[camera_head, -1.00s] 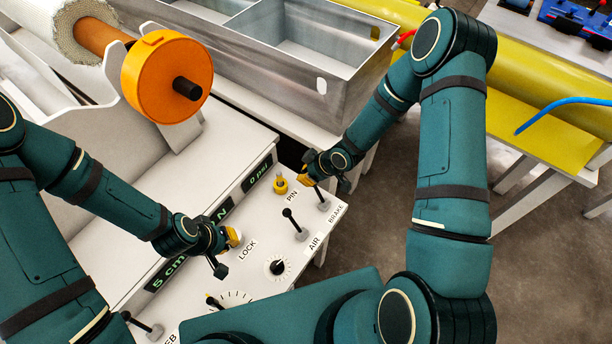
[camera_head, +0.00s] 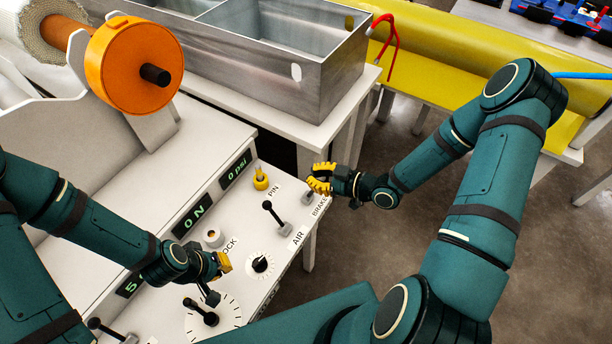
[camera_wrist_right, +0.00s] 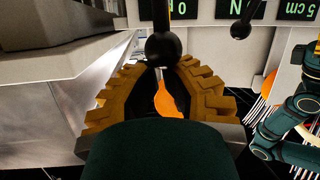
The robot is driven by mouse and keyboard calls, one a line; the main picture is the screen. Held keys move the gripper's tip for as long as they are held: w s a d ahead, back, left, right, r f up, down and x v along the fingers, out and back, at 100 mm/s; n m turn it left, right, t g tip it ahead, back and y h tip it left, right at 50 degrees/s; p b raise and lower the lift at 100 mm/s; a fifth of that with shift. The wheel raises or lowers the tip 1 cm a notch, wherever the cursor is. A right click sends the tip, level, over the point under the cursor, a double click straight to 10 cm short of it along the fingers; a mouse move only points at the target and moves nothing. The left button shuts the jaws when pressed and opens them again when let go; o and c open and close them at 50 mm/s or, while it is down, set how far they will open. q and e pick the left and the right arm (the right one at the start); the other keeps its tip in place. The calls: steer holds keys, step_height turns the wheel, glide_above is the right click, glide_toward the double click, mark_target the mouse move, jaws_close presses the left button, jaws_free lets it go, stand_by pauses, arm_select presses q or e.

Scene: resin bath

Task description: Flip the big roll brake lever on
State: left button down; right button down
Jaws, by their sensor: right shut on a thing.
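The brake lever stands at the BRAKE end of the white control panel (camera_head: 273,288). In the head view its grey base (camera_head: 308,197) shows, and the rest is hidden by my right gripper (camera_head: 322,180). In the right wrist view its black round knob (camera_wrist_right: 163,48) is at the yellow fingertips of the right gripper (camera_wrist_right: 163,68), which is shut on it.
A black AIR lever (camera_head: 274,216), a yellow PIN knob (camera_head: 261,179) and a black dial (camera_head: 261,264) are close by on the panel. A metal bath (camera_head: 290,95) and a yellow roll (camera_head: 440,75) lie behind. Open floor is at the right.

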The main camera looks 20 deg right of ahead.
arm_select(q)
steer(key=shift+w+f+b, duration=0.15)
steer(key=shift+f+b, duration=0.2)
steer(key=shift+f, duration=0.15)
arm_select(e)
steer(key=shift+s+d+f, duration=0.3)
steer(key=shift+s+d, duration=0.5)
steer(key=shift+s, duration=0.15)
arm_select(q)
steer(key=shift+a, duration=0.1)
arm_select(e)
steer(key=shift+s+f, duration=0.1)
